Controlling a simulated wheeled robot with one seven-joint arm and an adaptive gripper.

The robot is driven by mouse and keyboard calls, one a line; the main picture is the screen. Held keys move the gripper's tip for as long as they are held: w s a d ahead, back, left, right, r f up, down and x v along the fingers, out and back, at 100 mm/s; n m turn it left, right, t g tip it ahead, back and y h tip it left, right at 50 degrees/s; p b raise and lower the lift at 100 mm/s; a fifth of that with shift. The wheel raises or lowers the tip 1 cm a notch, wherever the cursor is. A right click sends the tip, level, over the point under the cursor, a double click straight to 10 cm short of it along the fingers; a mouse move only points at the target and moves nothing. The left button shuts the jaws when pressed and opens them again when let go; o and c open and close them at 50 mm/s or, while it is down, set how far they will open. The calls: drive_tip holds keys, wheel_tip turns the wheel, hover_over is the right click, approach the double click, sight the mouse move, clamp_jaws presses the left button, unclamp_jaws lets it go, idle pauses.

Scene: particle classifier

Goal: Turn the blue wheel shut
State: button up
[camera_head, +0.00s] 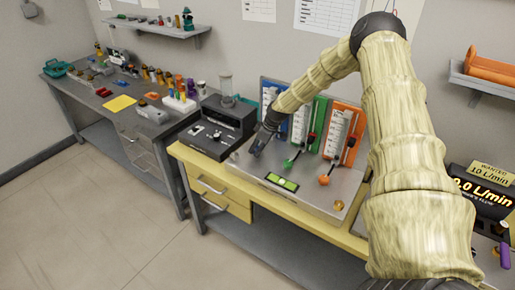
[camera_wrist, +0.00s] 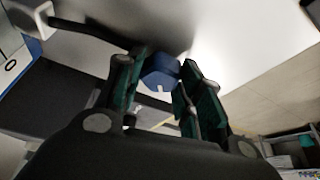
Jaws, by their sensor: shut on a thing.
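The blue wheel (camera_wrist: 160,73) shows in the wrist view as a small faceted blue knob between the dark green finger pads. My gripper (camera_wrist: 155,85) is shut on it; the pads sit on either side. In the head view my gripper (camera_head: 258,147) reaches down to the left end of the sloped grey panel (camera_head: 310,192), in front of the blue board (camera_head: 268,87). There the wheel is hidden behind my gripper, and its turn angle cannot be told.
A green wheel (camera_head: 288,163) and an orange wheel (camera_head: 324,180) stand to the right on the panel. A black device (camera_head: 222,125) stands close on the left. A flow display (camera_head: 482,192) at the right ends in ".0 L/min"; its sign (camera_head: 490,172) reads "WANTED 10 L/min".

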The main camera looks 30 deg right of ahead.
drive_tip(key=shift+w+m, duration=0.1)
drive_tip(key=shift+m, duration=0.2)
drive_tip(key=m+h+b, duration=0.1)
drive_tip(key=m, duration=0.2)
drive_tip(key=m+t+h, duration=0.1)
drive_tip(key=m, duration=0.1)
drive_tip(key=shift+a+m+b, duration=0.1)
drive_tip(key=shift+m+b, duration=0.3)
drive_tip(key=m+h, duration=0.1)
drive_tip(key=m, duration=0.2)
drive_tip(key=m+h+b, duration=0.1)
drive_tip(key=m, duration=0.2)
drive_tip(key=shift+a+g+h, duration=0.15)
drive_tip(key=shift+g+h, duration=0.15)
drive_tip(key=m+h+b, duration=0.1)
drive_tip(key=m, duration=0.2)
drive_tip(key=m+g+b, duration=0.1)
drive_tip(key=m, duration=0.2)
drive_tip(key=shift+w+a+g+h, duration=0.1)
drive_tip(key=shift+g+h, duration=0.2)
drive_tip(key=shift+h, duration=0.1)
drive_tip(key=m+g+b, duration=0.1)
drive_tip(key=m, duration=0.1)
drive_tip(key=m+g+b, duration=0.1)
drive_tip(key=m, duration=0.2)
drive_tip(key=shift+m+h+b, duration=0.3)
drive_tip(key=shift+b, duration=0.1)
drive_tip(key=o, duration=1)
drive_tip(key=shift+w, duration=0.1)
